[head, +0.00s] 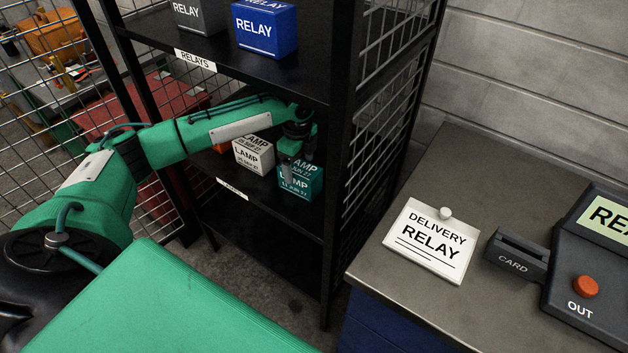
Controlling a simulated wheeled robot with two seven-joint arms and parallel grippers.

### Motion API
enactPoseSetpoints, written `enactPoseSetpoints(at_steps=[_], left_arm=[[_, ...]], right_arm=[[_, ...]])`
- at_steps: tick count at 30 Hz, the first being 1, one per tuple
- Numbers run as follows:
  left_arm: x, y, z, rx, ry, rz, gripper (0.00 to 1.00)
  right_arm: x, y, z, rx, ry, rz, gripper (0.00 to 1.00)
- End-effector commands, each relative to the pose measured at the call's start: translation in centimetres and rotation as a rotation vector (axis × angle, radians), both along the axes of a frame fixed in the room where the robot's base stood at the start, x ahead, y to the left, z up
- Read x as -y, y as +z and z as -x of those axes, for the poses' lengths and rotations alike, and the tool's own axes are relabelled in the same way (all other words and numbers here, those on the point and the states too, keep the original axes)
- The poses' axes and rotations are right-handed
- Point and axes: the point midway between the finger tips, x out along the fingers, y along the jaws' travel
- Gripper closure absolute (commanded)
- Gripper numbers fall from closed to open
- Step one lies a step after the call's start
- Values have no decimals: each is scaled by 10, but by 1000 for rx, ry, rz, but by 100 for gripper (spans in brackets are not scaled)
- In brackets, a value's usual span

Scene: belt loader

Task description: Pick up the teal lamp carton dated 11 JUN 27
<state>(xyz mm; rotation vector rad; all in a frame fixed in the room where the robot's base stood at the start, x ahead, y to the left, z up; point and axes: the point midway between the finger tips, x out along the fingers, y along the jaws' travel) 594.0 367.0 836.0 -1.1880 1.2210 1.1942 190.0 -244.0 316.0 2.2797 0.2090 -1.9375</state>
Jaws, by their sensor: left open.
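A teal lamp carton (296,188) stands on the middle shelf near its front right. Its front label reads LAMP with a small date line that looks like 11 JUN 27. Another teal lamp carton top (308,163) shows just behind or above it, its date hard to read. My left gripper (291,172) reaches in over the teal carton from above, jaws open, with a finger in front of its label. My right gripper is not in view.
The shelf above (250,62) holds a blue relay box (264,27) and a grey relay box (194,15). Mesh side panels and black posts bound the rack. A counter (470,185) at right carries a delivery note (431,240), a card slot (516,254) and an orange button (585,286). The lower shelf is bare.

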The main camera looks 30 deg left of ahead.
Motion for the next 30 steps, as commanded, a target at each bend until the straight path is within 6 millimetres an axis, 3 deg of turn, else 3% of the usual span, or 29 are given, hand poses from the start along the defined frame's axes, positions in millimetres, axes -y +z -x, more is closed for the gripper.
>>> enactPoseSetpoints(at_steps=[13, 22, 23, 30], left_arm=[[5, -58, 3, 0, 0, 2, 20], [5, -65, 3, 2, -2, 2, 20], [5, -64, 3, 2, -2, 2, 22], [5, -64, 3, 2, -2, 2, 69]], right_arm=[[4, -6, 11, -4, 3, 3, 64], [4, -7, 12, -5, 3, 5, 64], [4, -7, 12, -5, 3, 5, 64], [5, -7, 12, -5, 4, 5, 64]])
